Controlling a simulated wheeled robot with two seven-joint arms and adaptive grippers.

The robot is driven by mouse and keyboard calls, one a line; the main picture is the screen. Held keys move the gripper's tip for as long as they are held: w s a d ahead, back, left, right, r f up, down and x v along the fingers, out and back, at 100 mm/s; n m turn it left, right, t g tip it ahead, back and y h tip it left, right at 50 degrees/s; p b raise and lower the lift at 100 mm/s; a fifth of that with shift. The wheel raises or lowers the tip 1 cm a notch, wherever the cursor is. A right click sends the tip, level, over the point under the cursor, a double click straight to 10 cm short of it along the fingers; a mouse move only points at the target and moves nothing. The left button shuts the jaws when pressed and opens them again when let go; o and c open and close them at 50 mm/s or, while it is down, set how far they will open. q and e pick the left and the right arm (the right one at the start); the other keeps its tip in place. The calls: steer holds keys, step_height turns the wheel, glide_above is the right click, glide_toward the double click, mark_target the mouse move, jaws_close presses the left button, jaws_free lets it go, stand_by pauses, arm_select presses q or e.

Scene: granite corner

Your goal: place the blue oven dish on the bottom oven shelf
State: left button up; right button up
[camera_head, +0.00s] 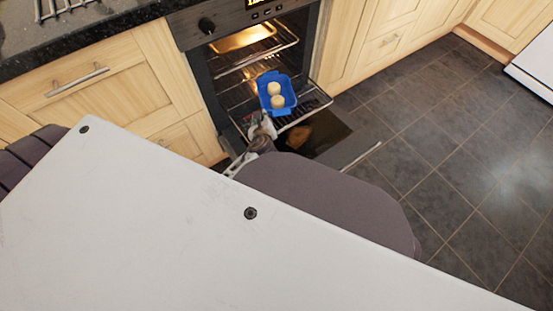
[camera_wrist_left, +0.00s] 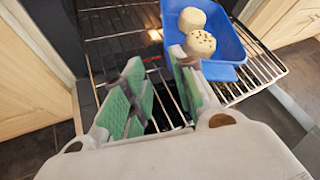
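The blue oven dish (camera_head: 290,97) holds two pale round buns and rests on a wire shelf (camera_head: 314,103) that sticks out of the open oven. This is the lower of the two shelf levels I can make out. The dish (camera_wrist_left: 230,42) also shows at the upper right of the left wrist view. My left gripper (camera_head: 262,128) is just in front of the dish's near side. In the left wrist view its green-padded fingers (camera_wrist_left: 158,90) are apart, with bare shelf wires between them. The right finger overlaps the dish's near-left corner; contact is unclear. My right gripper is out of view.
A lit tray (camera_head: 243,38) sits higher in the oven. The oven door (camera_head: 325,140) is folded down below the shelf. Wooden cupboards (camera_head: 110,85) flank the oven, with a dark worktop (camera_head: 90,25) at left. The tiled floor at right is clear.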

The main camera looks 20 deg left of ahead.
arm_select(q)
steer(key=s+d+f+n+g+h, duration=0.1)
steer(key=s+d+n, duration=0.1)
steer(key=s+n, duration=0.1)
steer(key=s+d+f+n+g+h, duration=0.1)
steer(key=s+d+f+n+h, duration=0.1)
steer(key=n, duration=0.3)
steer(key=s+d+f+n+g+h, duration=0.1)
steer(key=s+d+f+n, duration=0.1)
steer(key=s+n, duration=0.2)
steer(key=shift+s+d+f+h, duration=0.15)
steer(key=shift+s+d+h, duration=0.15)
steer(key=shift+d, duration=0.05)
steer(key=s+d+n+h, duration=0.1)
steer(key=s+d+n, duration=0.1)
steer(key=n, duration=0.1)
steer(key=s+d+n+g+h, duration=0.1)
steer(key=s+d+n+h, duration=0.1)
steer(key=s+d+n, duration=0.1)
steer(key=s+d+r+n+g+h, duration=0.1)
steer(key=s+d+n, duration=0.2)
steer(key=n, duration=0.1)
steer(key=shift+s+h, duration=0.15)
steer(key=shift+h, duration=0.25)
steer(key=shift+s+d+r+n, duration=0.1)
steer(key=shift+s+d+n, duration=0.2)
steer(key=shift+n, duration=0.1)
steer(key=shift+a, duration=0.1)
